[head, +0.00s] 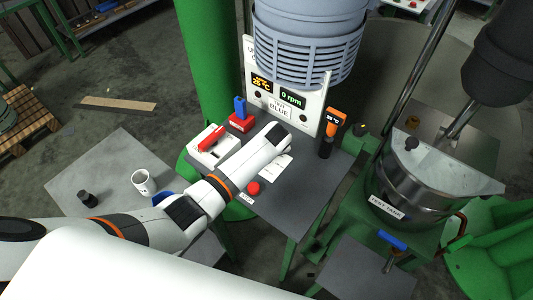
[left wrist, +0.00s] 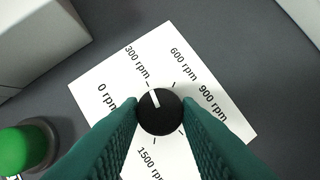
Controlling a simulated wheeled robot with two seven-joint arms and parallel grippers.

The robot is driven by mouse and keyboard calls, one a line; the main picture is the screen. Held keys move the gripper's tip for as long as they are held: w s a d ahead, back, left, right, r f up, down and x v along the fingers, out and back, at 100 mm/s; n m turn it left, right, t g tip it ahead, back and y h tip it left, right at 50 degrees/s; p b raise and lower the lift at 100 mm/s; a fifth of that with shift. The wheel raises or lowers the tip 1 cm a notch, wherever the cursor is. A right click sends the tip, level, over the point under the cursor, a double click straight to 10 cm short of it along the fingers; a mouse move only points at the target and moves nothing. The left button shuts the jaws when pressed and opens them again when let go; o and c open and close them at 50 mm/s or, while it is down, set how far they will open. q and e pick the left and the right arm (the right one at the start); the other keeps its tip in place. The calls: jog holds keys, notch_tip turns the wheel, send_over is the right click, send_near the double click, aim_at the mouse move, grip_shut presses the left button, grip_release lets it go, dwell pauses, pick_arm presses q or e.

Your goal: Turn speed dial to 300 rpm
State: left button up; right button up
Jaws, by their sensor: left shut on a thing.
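The speed dial (left wrist: 160,115) is a round black knob with a white pointer line, on a white card (left wrist: 232,137) printed with rpm values. In the left wrist view its pointer faces up and slightly left, in line with the tick beside the 300 rpm label. The two dark green ribbed fingers of my left gripper (left wrist: 160,108) are shut on the knob from both sides. In the head view my left arm hides the knob and the gripper; only part of the card (head: 277,168) shows. The display (head: 291,98) reads 0 rpm. My right gripper is not in view.
A green button (left wrist: 18,150) is left of the card. On the grey table are a red button (head: 254,188), a white box with a red lever (head: 211,138) and an orange thermometer (head: 335,122). A steel tank (head: 405,190) stands right. A mug (head: 144,182) is left.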

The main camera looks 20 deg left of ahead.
pick_arm(q)
jog(key=shift+n, duration=0.4)
jog(key=o, duration=1)
jog(key=shift+c, duration=0.2)
jog(key=v, duration=1.2)
jog(key=shift+b, duration=0.4)
